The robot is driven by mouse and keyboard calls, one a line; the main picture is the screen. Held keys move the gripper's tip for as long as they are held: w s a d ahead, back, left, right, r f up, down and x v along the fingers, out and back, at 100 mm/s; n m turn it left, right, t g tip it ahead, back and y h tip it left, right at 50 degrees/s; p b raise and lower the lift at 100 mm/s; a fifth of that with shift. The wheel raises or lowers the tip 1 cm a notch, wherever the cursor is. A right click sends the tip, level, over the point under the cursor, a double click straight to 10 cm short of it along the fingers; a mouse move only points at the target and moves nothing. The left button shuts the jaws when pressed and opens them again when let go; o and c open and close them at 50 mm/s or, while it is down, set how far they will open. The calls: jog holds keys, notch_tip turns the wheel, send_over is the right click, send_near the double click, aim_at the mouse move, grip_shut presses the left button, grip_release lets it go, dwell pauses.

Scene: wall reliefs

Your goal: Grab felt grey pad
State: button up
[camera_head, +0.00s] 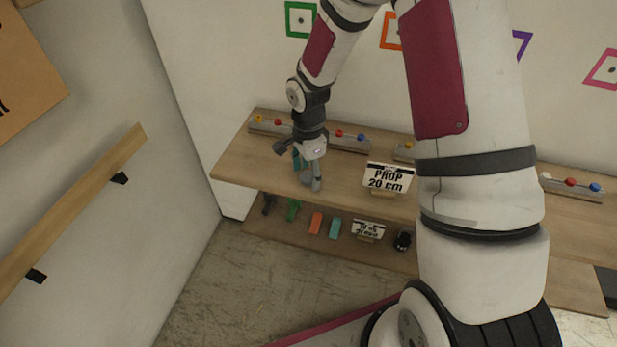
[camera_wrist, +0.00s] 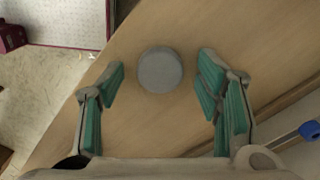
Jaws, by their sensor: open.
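The felt grey pad (camera_wrist: 160,71) is a round grey disc lying on the wooden shelf top. In the wrist view it sits a little ahead of my gripper (camera_wrist: 160,88), roughly midway between the two fingers. My gripper's teal-lined fingers are spread wide and hold nothing. Bare wood shows between each finger and the pad. In the head view my gripper (camera_head: 308,176) points down over the left part of the upper shelf (camera_head: 240,165). A small grey patch shows by the fingers there, but I cannot tell whether it is the pad.
Racks with coloured knobs (camera_head: 350,139) stand along the back of the upper shelf. A sign reading "PROP 20 cm" (camera_head: 388,179) stands to the right of my gripper. Several small items, including an orange block (camera_head: 316,222), are on the lower shelf. A wooden handrail (camera_head: 75,205) runs along the left wall.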

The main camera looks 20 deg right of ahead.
jog(key=c, duration=0.8)
jog(key=shift+c, duration=0.2)
jog(key=shift+r, duration=0.1)
